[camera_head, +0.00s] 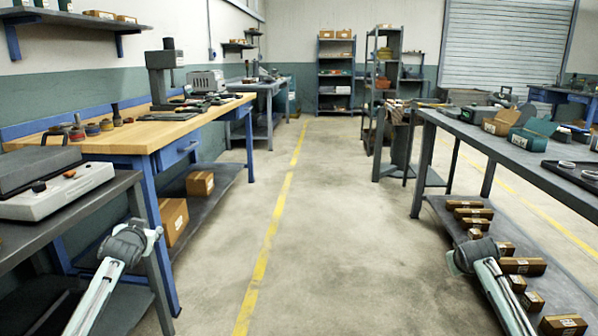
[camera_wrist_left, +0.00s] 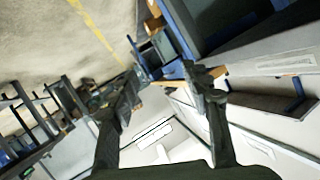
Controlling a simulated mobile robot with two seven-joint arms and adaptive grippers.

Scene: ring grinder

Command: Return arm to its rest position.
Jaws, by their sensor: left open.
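My left gripper (camera_wrist_left: 165,82) shows in the left wrist view with its two dark fingers spread apart and nothing between them. Behind it the rolled picture shows the room, with benches, floor and pale walls. In the head view, part of my left arm (camera_head: 101,282) rises from the lower left beside the near grey bench, and no fingers are clear there. Part of my right arm (camera_head: 494,284) shows at the lower right in front of the right bench's lower shelf. The fingers of my right gripper are not visible.
A grey bench with a flat device (camera_head: 60,190) stands close at the left, before a wooden-topped bench (camera_head: 140,135). At the right is a grey bench (camera_head: 510,150) with small boxes (camera_head: 522,265) below. The floor aisle (camera_head: 330,220) between them is clear.

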